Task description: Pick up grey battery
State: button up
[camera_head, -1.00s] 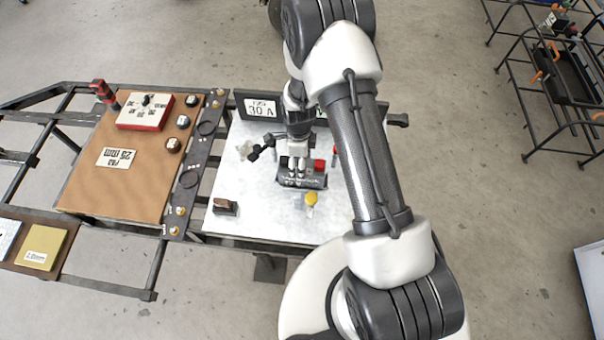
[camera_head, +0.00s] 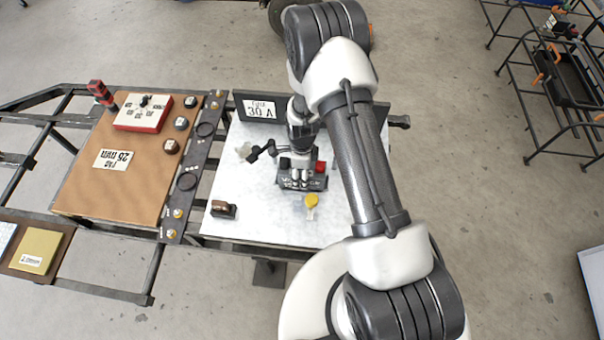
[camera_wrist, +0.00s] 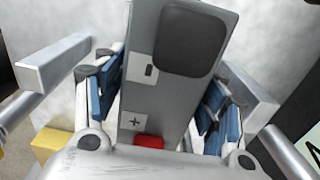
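The grey battery (camera_wrist: 185,105) stands on the white table top in front of me. It also shows in the head view (camera_head: 290,183), a dark grey box under my gripper. In the wrist view its top has a minus mark, a plus mark, a dark rounded cap (camera_wrist: 193,40) and a red cap (camera_wrist: 148,142). My gripper (camera_wrist: 163,100) reaches down over it. The fingers with blue pads are on both of its long sides, very close to it. Whether the pads press on it or leave thin gaps, I cannot tell.
A yellow-topped piece (camera_head: 311,201) and a small brown-and-black block (camera_head: 223,209) are on the table near its front. A dark panel with a 30 A label (camera_head: 259,108) stands at the back. A brown board (camera_head: 125,185) with a red-and-white box (camera_head: 142,113) lies to the left.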

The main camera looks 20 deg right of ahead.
grip_shut()
dwell(0.6)
jog(key=shift+w+r, duration=0.15)
